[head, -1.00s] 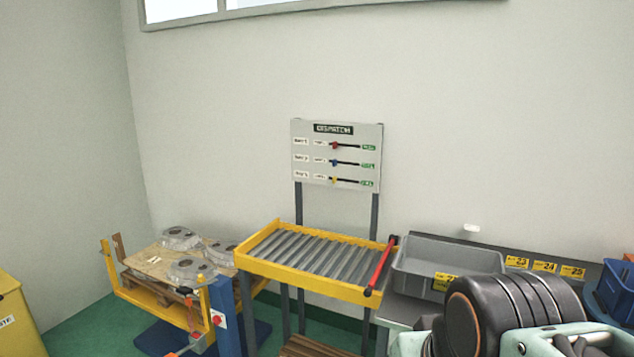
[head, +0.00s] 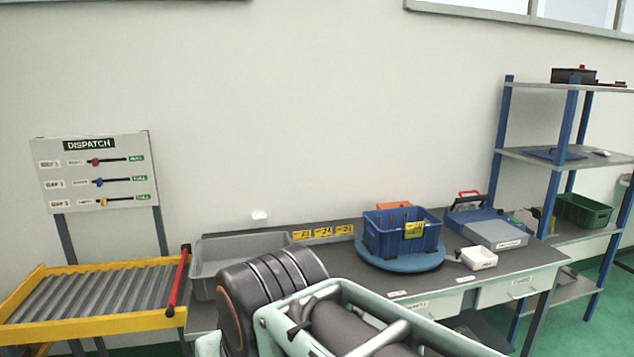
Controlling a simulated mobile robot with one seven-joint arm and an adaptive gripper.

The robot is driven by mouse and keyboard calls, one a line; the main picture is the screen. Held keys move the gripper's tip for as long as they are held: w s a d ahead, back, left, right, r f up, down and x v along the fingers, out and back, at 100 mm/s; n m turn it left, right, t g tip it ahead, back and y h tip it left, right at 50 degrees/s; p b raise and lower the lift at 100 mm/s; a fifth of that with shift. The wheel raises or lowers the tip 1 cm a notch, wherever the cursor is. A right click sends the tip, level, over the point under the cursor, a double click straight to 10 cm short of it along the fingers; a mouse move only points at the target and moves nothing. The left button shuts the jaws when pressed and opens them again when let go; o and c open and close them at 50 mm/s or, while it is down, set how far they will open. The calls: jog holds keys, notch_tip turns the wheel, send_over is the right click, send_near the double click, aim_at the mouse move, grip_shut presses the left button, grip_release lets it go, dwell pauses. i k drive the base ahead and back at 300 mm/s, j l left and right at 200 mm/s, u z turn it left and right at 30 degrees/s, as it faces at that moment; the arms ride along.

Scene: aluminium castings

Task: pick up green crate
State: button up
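A green crate (head: 583,211) sits on a middle shelf of the blue-posted rack at the right of the head view. It looks open at the top, and its inside is mostly hidden. My arm shows at the bottom centre, well to the left of the crate and nearer the camera. My gripper itself is not in view.
A grey workbench (head: 530,262) holds a grey tray (head: 232,246), a blue crate (head: 385,239) on a round blue turntable (head: 402,262), and a small white box (head: 479,258). The rack (head: 549,160) stands right of the bench. A yellow roller conveyor (head: 95,322) is at left.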

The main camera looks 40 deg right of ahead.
aim_at(589, 213)
jog(key=z, duration=2.7)
jog(key=i+z, duration=0.1)
jog(key=z, duration=0.4)
jog(key=i+z, duration=0.15)
jog(key=i, duration=1)
jog(key=i+j+z, duration=0.15)
jog(key=i+z, duration=0.15)
jog(key=i, duration=2.05)
jog(key=i+u, duration=0.25)
jog(key=i, duration=0.3)
jog(key=i+l+u, duration=0.25)
jog(key=i, duration=0.25)
